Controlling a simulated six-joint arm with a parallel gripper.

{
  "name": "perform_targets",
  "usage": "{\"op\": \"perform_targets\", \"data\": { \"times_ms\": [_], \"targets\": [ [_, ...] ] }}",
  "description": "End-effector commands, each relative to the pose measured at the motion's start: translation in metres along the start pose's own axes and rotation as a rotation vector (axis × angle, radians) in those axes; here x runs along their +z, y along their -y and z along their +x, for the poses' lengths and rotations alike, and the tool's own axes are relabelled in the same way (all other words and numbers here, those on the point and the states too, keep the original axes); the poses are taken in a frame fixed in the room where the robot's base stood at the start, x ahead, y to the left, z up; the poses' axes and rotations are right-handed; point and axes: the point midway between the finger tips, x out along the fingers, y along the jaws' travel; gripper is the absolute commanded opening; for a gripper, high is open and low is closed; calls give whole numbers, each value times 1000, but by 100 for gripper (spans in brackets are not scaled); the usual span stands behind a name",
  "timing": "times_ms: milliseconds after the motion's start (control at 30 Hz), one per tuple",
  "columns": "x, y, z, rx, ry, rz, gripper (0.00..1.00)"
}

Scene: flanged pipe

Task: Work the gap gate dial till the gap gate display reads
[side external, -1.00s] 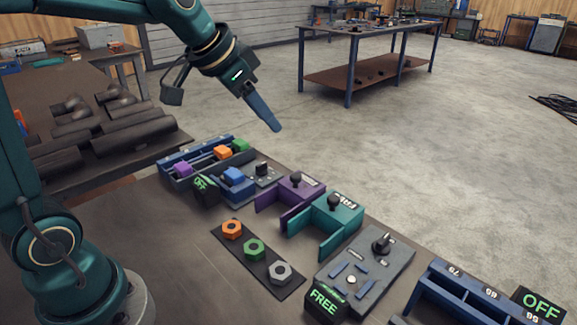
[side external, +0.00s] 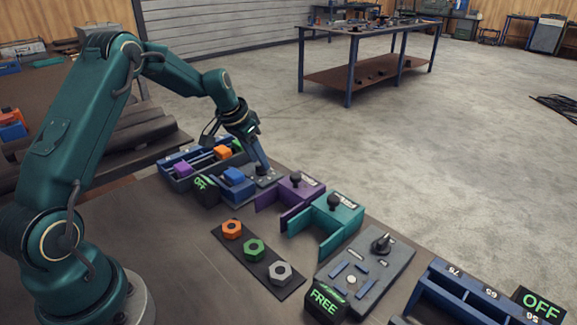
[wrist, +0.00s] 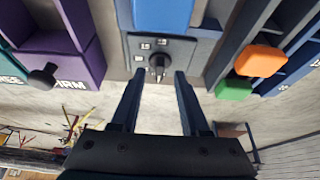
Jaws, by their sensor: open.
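A small black dial (wrist: 158,62) sits on a grey panel with small number labels around it, beside a blue block (wrist: 162,14). My gripper (wrist: 158,76) is open in the wrist view, with one finger to either side of the dial and neither clearly touching it. In the side view my gripper (side external: 263,169) points down at this panel and hides the dial. A dark display (side external: 205,186) reading OFF in green stands beside the blue block (side external: 232,175). No label in view clearly names the gap gate.
A blue tray (side external: 176,184) with coloured blocks is left of the panel. Purple (side external: 287,192) and teal (side external: 338,220) brackets with black knobs stand to the right. Nearer are a mat (side external: 284,290) with nuts, a grey panel (side external: 393,262) with a knob, and a FREE display (side external: 326,302).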

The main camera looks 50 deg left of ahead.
Motion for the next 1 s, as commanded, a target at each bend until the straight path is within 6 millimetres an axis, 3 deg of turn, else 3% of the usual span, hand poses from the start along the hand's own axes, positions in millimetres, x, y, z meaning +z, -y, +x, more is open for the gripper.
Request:
{"op": "perform_targets", "data": {
  "times_ms": [133,400,433,533,1000],
  "targets": [
    [0,0,10,0,0,0,45],
    [0,0,11,-1,-1,0,45],
    [0,0,11,-1,-1,0,37],
    [0,0,11,-1,-1,0,0],
    [0,1,11,22,-1,57,0]
  ]
}}
